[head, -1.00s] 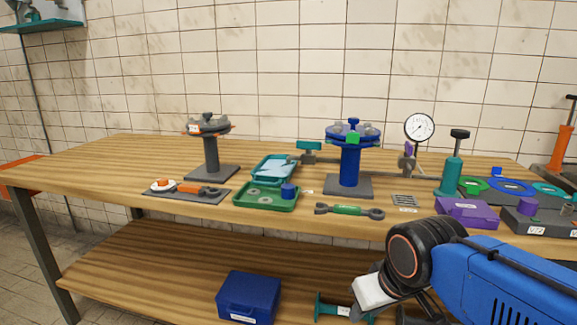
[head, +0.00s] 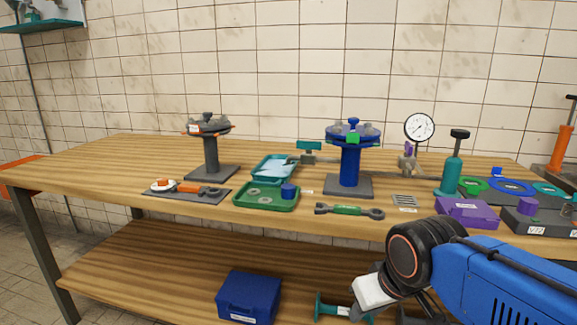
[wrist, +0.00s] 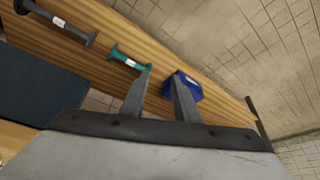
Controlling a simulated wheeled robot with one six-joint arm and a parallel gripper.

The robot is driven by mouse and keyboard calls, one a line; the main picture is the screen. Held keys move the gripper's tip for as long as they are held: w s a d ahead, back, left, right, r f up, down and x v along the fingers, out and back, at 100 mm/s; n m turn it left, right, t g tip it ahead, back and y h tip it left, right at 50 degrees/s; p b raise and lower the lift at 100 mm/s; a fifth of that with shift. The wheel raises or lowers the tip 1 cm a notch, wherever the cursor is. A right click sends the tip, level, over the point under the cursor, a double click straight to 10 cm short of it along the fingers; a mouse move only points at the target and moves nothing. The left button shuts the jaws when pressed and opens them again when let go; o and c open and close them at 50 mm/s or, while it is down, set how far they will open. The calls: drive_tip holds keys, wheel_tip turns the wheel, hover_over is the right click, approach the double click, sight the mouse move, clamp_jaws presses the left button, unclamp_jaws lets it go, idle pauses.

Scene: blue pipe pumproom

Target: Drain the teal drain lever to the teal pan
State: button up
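The teal drain lever (head: 309,145) is a small teal bar on a grey fitting at the back of the bench, left of the blue flanged stand. The teal pan (head: 273,167) is a shallow tray just in front and to the left of it, with a pale blue piece inside. My gripper (head: 372,296) is low in front of the bench, below the top and far from both. In the wrist view my gripper (wrist: 160,88) has its two fingers apart with nothing between them. The wrist view shows neither lever nor pan.
A green tray (head: 266,197), a green wrench (head: 349,210) and the blue flanged stand (head: 349,170) crowd the bench's middle. A grey stand (head: 211,160) is at left. A teal bottle (head: 451,176) and purple box (head: 467,213) are at right. A blue box (head: 248,297) sits on the lower shelf.

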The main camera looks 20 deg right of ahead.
idle(0.3)
wheel_tip(320, 180, up, 41)
drive_tip(key=n+g+y, duration=0.2)
drive_tip(key=n+y, duration=0.2)
drive_tip(key=n, duration=0.8)
hover_over(309, 147)
drive_tip(key=s+d, duration=0.3)
drive_tip(key=d, duration=0.4)
drive_tip(key=shift+g, duration=0.3)
drive_tip(key=x, duration=1.7)
drive_tip(key=shift+a, duration=0.2)
clamp_jaws()
